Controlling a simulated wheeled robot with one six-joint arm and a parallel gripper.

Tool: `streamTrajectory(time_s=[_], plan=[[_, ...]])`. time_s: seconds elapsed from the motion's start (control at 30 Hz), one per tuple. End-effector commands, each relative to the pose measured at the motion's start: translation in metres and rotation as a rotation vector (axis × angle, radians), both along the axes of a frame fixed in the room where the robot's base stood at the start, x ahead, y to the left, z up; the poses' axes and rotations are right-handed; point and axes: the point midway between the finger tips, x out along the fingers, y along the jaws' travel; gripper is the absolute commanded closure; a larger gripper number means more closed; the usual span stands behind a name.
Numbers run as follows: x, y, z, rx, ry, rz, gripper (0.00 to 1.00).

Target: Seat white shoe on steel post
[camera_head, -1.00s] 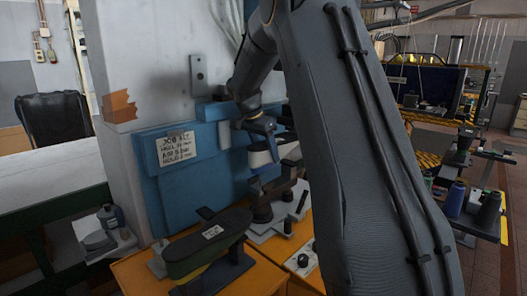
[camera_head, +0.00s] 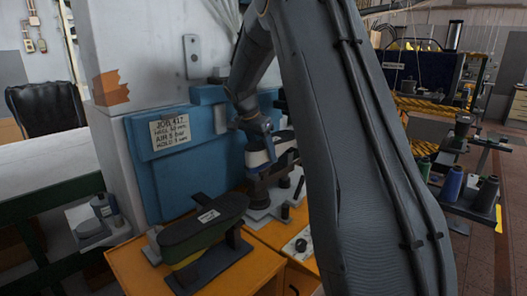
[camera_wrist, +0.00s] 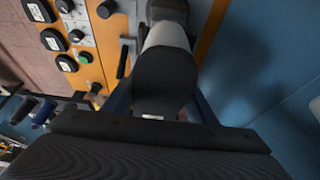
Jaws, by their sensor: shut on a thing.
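The white shoe (camera_head: 257,158) is held by my gripper (camera_head: 257,138) in front of the blue machine. In the wrist view the shoe's white part (camera_wrist: 166,37) and a dark rounded part (camera_wrist: 165,80) show between my gripper's fingers (camera_wrist: 163,98). My gripper is shut on it. The shoe is directly above a dark upright support (camera_head: 258,188) on a grey base plate (camera_head: 262,212), which I take to be the steel post's stand. The post's top is hidden behind the shoe, so I cannot tell whether they touch.
A dark shoe-shaped form (camera_head: 204,224) rests on a stand at the front of the orange bench (camera_head: 140,272). The blue machine body (camera_head: 150,180) stands behind. Thread spools (camera_head: 486,193) stand far right.

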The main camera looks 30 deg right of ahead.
Motion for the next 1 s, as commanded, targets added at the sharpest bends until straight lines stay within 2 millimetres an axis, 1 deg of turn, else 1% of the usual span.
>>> streamTrajectory(time_s=[0.2, 0.8, 0.83, 0.93, 1.0], plan=[[0.0007, -0.0004, 0.0022, -0.001, -0.003, 0.001, 0.97], [0.0006, -0.0003, -0.0007, -0.001, -0.002, 0.001, 0.97], [0.0006, -0.0003, -0.0007, -0.001, -0.002, 0.001, 0.43], [0.0005, -0.0003, -0.001, -0.001, -0.002, 0.001, 0.26], [0.0004, -0.0002, -0.0013, -0.001, -0.001, 0.0, 0.26]])
